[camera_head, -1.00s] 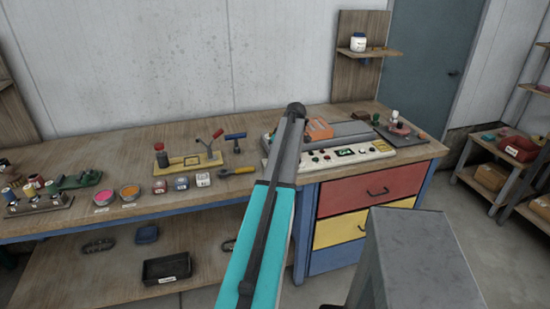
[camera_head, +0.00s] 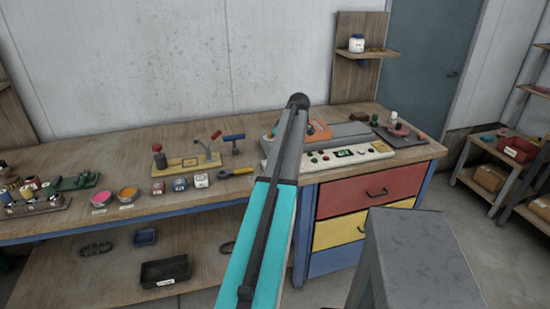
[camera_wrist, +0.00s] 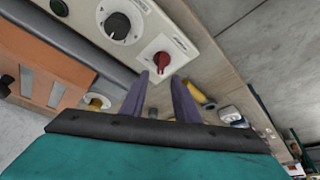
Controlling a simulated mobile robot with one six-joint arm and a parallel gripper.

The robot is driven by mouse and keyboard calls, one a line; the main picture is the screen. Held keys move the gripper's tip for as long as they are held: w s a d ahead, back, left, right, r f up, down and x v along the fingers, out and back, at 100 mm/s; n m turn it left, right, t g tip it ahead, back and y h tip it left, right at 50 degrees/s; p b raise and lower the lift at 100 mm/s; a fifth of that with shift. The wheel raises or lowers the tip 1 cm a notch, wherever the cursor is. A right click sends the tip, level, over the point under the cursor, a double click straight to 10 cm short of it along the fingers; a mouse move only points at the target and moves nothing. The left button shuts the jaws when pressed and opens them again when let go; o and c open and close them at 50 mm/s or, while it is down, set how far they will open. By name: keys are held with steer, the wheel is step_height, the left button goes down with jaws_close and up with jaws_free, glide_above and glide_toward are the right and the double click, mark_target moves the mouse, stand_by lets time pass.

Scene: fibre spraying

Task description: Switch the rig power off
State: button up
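The rig's cream control panel (camera_head: 335,157) lies along the front of the machine on the right of the bench. In the wrist view the panel (camera_wrist: 196,68) carries a red rotary switch (camera_wrist: 161,60) on a white plate, beside a black dial (camera_wrist: 117,25). My gripper (camera_wrist: 167,78) shows two purple fingers, apart with nothing between them. Their tips are just short of the red switch in the picture; I cannot tell whether they touch it. In the head view my arm hides the gripper and part of the panel.
An orange part (camera_head: 320,132) sits on the grey machine; it also shows in the wrist view (camera_wrist: 42,72). A yellow-handled tool (camera_head: 237,172), a yellow clamp base (camera_head: 188,163) and small jars (camera_head: 181,184) stand left of the panel. Drawers (camera_head: 370,190) are below.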

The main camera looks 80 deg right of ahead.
steer(key=b+v, duration=0.1)
steer(key=v, duration=0.8)
steer(key=shift+r+b, duration=0.25)
steer(key=shift+b, duration=0.15)
steer(key=shift+s+r, duration=0.1)
steer(key=shift+s, duration=0.05)
